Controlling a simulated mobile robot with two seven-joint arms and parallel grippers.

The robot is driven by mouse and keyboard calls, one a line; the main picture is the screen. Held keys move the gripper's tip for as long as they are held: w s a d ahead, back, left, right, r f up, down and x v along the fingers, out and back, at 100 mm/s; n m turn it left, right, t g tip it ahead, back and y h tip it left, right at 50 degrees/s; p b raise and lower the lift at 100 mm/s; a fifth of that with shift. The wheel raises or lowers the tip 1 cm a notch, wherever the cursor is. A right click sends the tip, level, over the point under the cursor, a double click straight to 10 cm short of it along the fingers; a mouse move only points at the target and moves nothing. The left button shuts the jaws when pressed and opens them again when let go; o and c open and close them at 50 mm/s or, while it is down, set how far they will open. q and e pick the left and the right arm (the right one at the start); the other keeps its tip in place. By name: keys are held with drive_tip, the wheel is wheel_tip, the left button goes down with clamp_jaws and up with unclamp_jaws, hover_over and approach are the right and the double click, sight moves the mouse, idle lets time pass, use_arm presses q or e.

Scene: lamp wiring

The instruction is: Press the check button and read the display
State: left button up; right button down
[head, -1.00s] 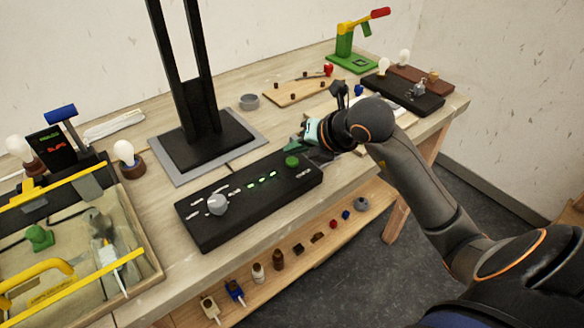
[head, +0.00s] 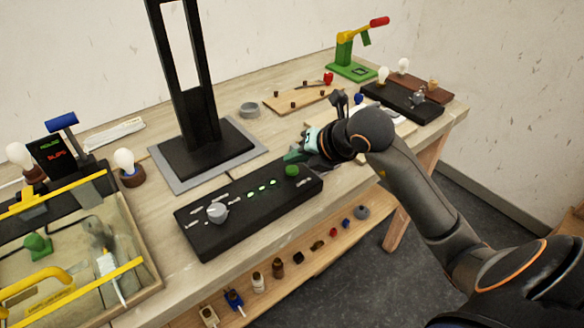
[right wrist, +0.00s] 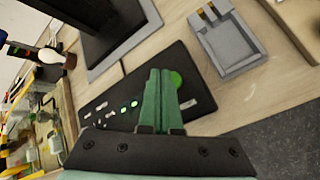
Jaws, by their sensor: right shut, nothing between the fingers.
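The black control box (head: 240,222) lies on the bench with a grey knob (head: 217,211), several lit green marks and a round green button (head: 292,170). My right gripper (head: 292,157) is shut and empty, just behind the green button in the head view. In the right wrist view its green fingers (right wrist: 158,95) partly cover the box, and the green button (right wrist: 176,79) shows beside their tips; I cannot tell whether they touch. A small dark display (head: 53,150) at the left shows a green line above a red line, too small to read surely. My left gripper is not in view.
A black upright frame (head: 200,150) on a grey plate stands behind the box. A yellow-edged tray (head: 75,282) is at the left. A grey tray (right wrist: 228,42) lies beside the box in the wrist view. A lower shelf (head: 262,302) holds small parts.

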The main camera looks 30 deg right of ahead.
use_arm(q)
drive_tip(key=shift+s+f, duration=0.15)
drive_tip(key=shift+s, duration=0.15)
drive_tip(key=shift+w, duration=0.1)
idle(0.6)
use_arm(e)
drive_tip(key=shift+f+b, duration=0.45)
drive_tip(key=shift+b, duration=0.05)
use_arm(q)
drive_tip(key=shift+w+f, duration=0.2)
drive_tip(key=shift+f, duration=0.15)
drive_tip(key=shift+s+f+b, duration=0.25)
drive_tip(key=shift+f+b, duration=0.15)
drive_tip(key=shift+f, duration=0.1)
use_arm(e)
drive_tip(key=shift+f, duration=0.4)
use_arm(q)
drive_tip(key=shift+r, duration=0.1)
use_arm(e)
drive_tip(key=shift+r, duration=0.1)
drive_tip(key=shift+r+p, duration=0.65)
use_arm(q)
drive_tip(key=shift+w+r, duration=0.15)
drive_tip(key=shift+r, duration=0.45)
use_arm(e)
drive_tip(key=shift+r, duration=0.1)
